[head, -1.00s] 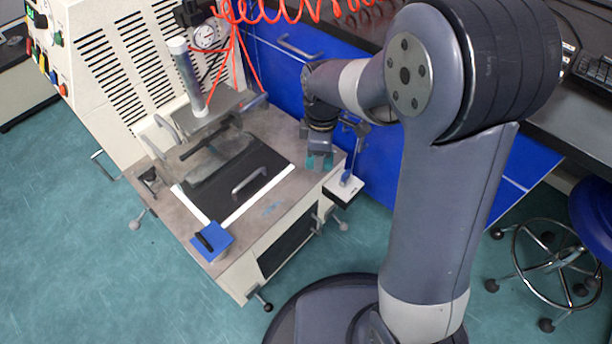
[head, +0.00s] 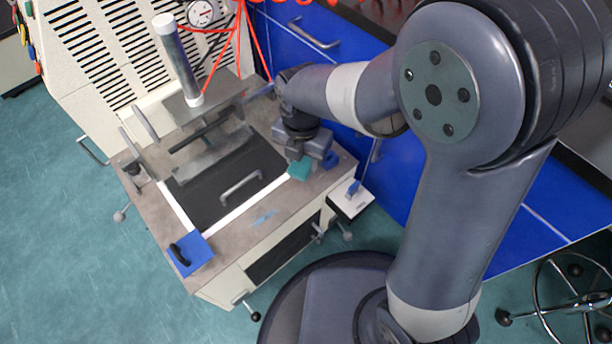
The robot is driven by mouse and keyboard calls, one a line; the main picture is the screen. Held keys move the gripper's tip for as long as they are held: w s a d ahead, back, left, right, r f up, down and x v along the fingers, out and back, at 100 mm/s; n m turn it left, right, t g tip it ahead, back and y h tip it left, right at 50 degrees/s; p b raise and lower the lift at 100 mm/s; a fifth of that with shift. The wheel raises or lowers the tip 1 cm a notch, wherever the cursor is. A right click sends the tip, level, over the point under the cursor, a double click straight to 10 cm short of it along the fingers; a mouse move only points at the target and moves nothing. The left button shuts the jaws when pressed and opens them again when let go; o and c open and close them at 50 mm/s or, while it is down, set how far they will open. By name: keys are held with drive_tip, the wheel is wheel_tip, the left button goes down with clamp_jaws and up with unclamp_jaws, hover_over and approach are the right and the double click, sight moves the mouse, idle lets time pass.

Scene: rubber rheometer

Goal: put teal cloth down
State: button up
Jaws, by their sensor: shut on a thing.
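The teal cloth (head: 300,168) is a small teal bundle at the tip of my gripper (head: 303,160). My gripper points down over the right part of the machine's top and is shut on the cloth. The cloth is close to the top surface beside the right end of a white strip; I cannot tell whether it touches. The fingers are mostly hidden by the gripper body and the cloth.
The machine top (head: 275,213) holds a dark plate with a metal handle (head: 241,187). A blue block with a black handle (head: 190,254) sits at its front left corner. Red coiled hose hangs behind.

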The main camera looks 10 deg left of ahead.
sight(303, 187)
wheel_tip(303, 187, down, 8)
drive_tip(key=b, duration=0.3)
drive_tip(key=shift+f, duration=0.15)
drive_tip(key=o, duration=1)
wheel_tip(303, 187, up, 12)
drive_tip(key=p, duration=0.5)
drive_tip(key=shift+r, duration=0.25)
drive_tip(key=shift+f, duration=0.15)
